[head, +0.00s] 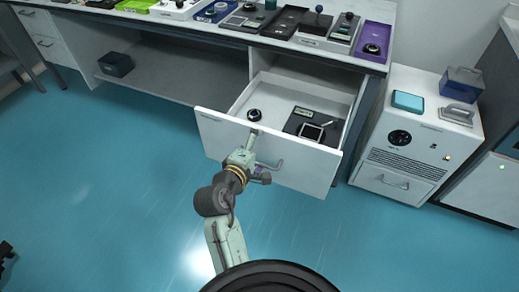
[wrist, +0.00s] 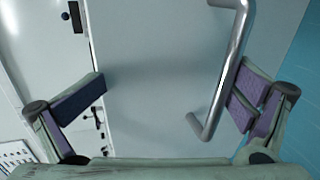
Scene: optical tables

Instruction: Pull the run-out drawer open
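The drawer (head: 310,168) under the bench stands pulled out, its white front well ahead of the bench. Its grey bar handle (head: 275,166) is partly hidden by my gripper. My gripper (head: 258,158) is at the drawer front, beside the handle. In the wrist view, my gripper (wrist: 172,92) has its fingers wide apart before the white drawer front (wrist: 150,50). The handle (wrist: 234,70) runs close beside the right finger; whether they touch I cannot tell. The left finger is near the drawer's top edge.
Inside the drawer lie a dark round part (head: 254,115) and a black tray (head: 302,126) with small devices. The bench top (head: 220,25) holds several instruments. A white cabinet (head: 420,135) stands close to the right.

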